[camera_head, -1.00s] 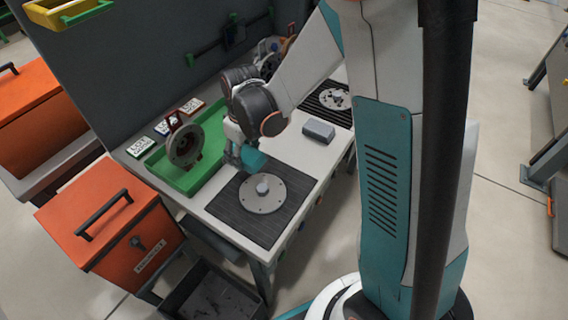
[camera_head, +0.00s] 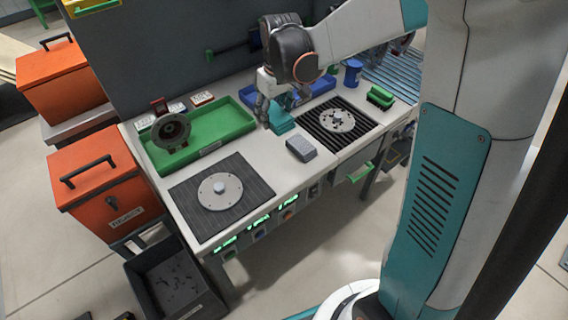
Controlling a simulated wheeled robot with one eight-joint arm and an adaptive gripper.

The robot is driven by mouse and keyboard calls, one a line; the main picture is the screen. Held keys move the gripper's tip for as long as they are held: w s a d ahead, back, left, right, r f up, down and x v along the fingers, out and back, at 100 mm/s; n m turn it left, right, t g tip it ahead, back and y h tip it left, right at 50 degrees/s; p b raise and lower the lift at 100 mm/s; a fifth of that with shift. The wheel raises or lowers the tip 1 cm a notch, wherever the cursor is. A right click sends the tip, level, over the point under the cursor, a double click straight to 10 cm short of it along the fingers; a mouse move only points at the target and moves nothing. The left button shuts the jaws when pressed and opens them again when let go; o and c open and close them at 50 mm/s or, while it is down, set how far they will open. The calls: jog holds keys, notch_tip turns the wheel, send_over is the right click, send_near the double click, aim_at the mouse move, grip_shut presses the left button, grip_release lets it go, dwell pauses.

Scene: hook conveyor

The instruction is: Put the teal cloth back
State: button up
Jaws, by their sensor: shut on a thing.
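The teal cloth (camera_head: 281,121) is held in my gripper (camera_head: 277,106), over the white bench between the green tray and the black slatted plate. My gripper is shut on it and points down. The cloth hangs near the bench top; I cannot tell whether it touches. A grey block (camera_head: 301,149) lies on the bench just in front of the cloth.
The green tray (camera_head: 222,136) holds a dark round part (camera_head: 171,132). A dark mat (camera_head: 238,201) bears a metal disc (camera_head: 220,191). The slatted plate (camera_head: 362,135) bears another disc (camera_head: 338,120). A blue tray (camera_head: 318,89), a blue cup (camera_head: 353,73) and a green brush (camera_head: 380,97) are at the back right. Orange boxes (camera_head: 97,180) stand left.

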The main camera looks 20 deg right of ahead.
aim_at(275, 163)
notch_tip(275, 163, down, 20)
jog(key=b, duration=0.6)
jog(key=shift+r+b, duration=0.15)
jog(key=shift+b, duration=0.25)
jog(key=shift+f, duration=0.2)
jog(key=o, duration=0.9)
jog(key=shift+r, duration=0.1)
jog(key=shift+o, duration=0.2)
jog(key=shift+r, duration=0.1)
